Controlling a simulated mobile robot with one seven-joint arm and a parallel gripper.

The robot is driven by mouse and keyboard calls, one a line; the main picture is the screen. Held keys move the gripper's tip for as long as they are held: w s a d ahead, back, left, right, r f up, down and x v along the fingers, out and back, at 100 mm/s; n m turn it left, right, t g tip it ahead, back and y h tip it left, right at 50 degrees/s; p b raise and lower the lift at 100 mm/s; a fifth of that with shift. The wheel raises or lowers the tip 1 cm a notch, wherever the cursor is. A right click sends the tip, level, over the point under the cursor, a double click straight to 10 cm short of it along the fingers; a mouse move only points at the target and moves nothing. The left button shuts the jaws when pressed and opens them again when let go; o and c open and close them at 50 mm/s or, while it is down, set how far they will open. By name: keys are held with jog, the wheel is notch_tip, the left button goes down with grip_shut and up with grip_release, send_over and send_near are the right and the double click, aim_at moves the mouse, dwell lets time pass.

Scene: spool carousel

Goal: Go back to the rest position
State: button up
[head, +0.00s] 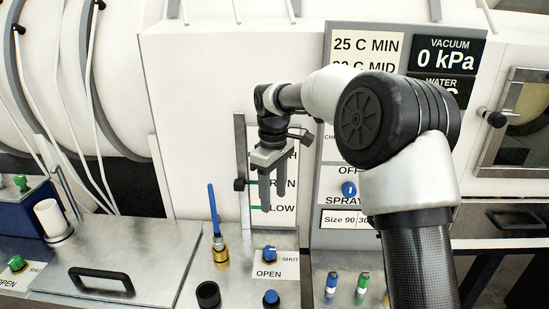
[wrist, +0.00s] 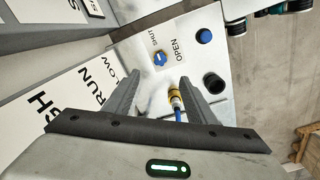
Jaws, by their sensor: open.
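My gripper (head: 270,200) is in front of the white machine panel, pointing down. Its jaws are open and nothing shows between them in the head view. In the wrist view, the two fingers of my gripper (wrist: 160,80) stand apart. A brass fitting with a blue hose (head: 213,210) stands upright on the steel counter, left of and lower than my gripper. It also shows in the wrist view, where the brass fitting (wrist: 174,96) appears beyond the fingers; I see no contact. A slider lever (head: 240,184) on a vertical slot sits just left of the fingers.
A blue SHUT/OPEN knob (head: 269,253), a black socket (head: 208,294) and a blue button (head: 271,297) are on the counter below. The sign panel with a blue SPRAY knob (head: 349,189) is to the right. A black-handled lid (head: 101,277) lies at left.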

jog(key=s+d+r+m+t+p, duration=0.1)
jog(key=s+d+r+m, duration=0.1)
jog(key=s+d+r, duration=0.3)
jog(key=s+d+r+m+t, duration=0.1)
jog(key=s+r, duration=0.3)
jog(key=r, duration=0.2)
jog(key=s+d+r+m+t+p, duration=0.1)
jog(key=s+d+m, duration=0.3)
jog(key=s, duration=0.7)
jog(key=s+d+r+m+t+p, duration=0.1)
jog(key=s+d+m, duration=0.3)
jog(key=s, duration=0.7)
jog(key=shift+d+r+m+t+p, duration=0.4)
jog(key=shift+d+t+p, duration=0.3)
jog(key=shift+d, duration=0.1)
